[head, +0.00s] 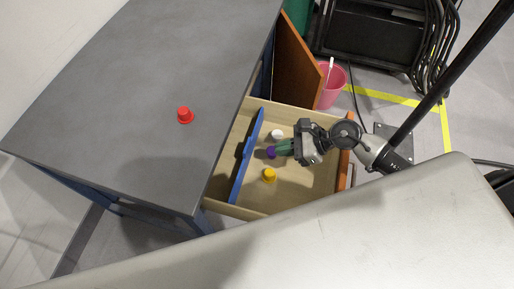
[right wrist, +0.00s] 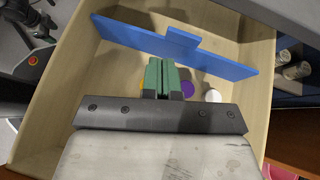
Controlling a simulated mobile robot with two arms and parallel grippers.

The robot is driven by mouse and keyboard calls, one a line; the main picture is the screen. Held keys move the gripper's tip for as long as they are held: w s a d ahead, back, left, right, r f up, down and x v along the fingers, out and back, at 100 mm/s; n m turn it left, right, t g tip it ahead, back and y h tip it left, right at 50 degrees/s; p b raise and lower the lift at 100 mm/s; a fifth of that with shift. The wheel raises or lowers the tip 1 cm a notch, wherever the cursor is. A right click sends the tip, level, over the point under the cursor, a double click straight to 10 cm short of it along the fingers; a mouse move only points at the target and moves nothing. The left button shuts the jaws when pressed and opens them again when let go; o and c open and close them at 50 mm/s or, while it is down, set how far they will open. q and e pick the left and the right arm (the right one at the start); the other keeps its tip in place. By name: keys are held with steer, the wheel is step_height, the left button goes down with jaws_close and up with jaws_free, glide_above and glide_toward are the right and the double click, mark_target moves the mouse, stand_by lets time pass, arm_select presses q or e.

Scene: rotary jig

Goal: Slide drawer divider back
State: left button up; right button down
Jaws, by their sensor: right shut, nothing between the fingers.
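The blue drawer divider (head: 246,158) stands upright across the open wooden drawer (head: 318,186), on the side toward the cabinet. It also shows in the right wrist view (right wrist: 130,38), spanning nearly the drawer's width, with a raised tab in its middle. My right gripper (head: 281,148) is inside the drawer, its green fingers shut and empty, pointing at the divider. In the right wrist view the fingertips (right wrist: 162,66) appear a little short of the divider; I cannot tell the exact gap. My left gripper is not in view.
A purple piece (head: 271,152), a white piece (head: 277,134) and a yellow piece (head: 269,175) are in the drawer near my right gripper. A red piece (head: 185,115) sits on the grey cabinet top (head: 130,75). An open brown door (head: 296,62) and pink bin (head: 332,86) stand beyond the drawer.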

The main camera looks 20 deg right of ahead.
steer(key=s+d+m+t+h, duration=0.1)
steer(key=d+m+t, duration=0.15)
steer(key=d, duration=0.25)
steer(key=p, duration=0.2)
glide_toward(248, 147)
steer(key=shift+m, duration=0.25)
steer(key=x, duration=0.4)
steer(key=f+x, duration=0.1)
steer(key=x, duration=0.1)
steer(key=shift+w+d, duration=0.1)
steer(key=shift+d, duration=0.2)
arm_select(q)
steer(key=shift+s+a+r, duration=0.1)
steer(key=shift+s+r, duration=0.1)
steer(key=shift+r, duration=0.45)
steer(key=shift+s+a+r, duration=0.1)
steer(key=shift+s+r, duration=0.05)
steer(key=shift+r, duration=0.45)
arm_select(e)
steer(key=shift+w+a+f, duration=0.2)
steer(key=shift+w+a, duration=0.15)
steer(key=shift+a, duration=0.2)
steer(key=shift+a, duration=0.1)
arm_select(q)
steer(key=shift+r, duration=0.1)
arm_select(e)
steer(key=w+a, duration=0.3)
steer(key=a, duration=0.2)
steer(key=shift+w, duration=0.35)
